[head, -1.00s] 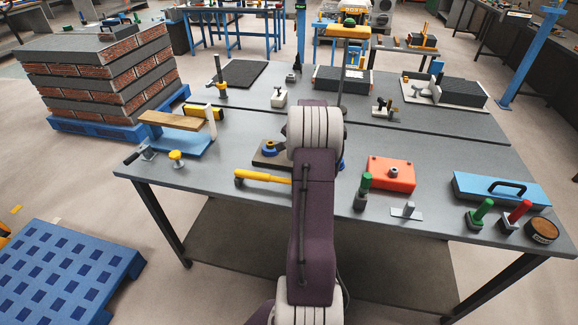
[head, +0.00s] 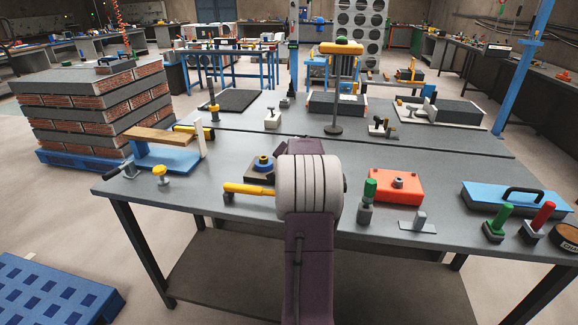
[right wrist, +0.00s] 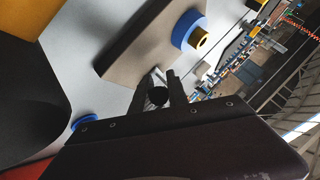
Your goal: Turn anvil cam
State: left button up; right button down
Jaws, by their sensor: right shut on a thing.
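A dark block with a blue ring (head: 262,163) on top sits near the middle of the table, partly hidden behind my right arm. In the right wrist view the dark block (right wrist: 140,50) carries the blue ring with a brass-coloured centre (right wrist: 200,39). My right gripper (right wrist: 158,85) is shut on a small dark round piece (right wrist: 158,97) close beside the block's edge. I cannot tell for sure whether this piece is the anvil cam. In the head view my right gripper is hidden behind its own arm. My left gripper is not in view.
A yellow-handled tool (head: 248,190) lies left of my arm. Right of it are a green-handled post (head: 368,200), a red box (head: 396,186) and a blue case (head: 515,200). The table between stand and block is mostly clear.

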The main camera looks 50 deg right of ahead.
jog(key=shift+a+f, duration=0.1)
jog(key=shift+f, duration=0.15)
jog(key=c, duration=1.3)
grip_release()
jog(key=shift+w+r, duration=0.1)
jog(key=shift+s+r, duration=0.2)
jog(key=shift+r, duration=0.1)
jog(key=p+v, duration=0.1)
jog(key=v, duration=0.7)
jog(key=shift+a, duration=0.25)
jog(key=shift+s, duration=0.1)
jog(key=shift+c, duration=0.2)
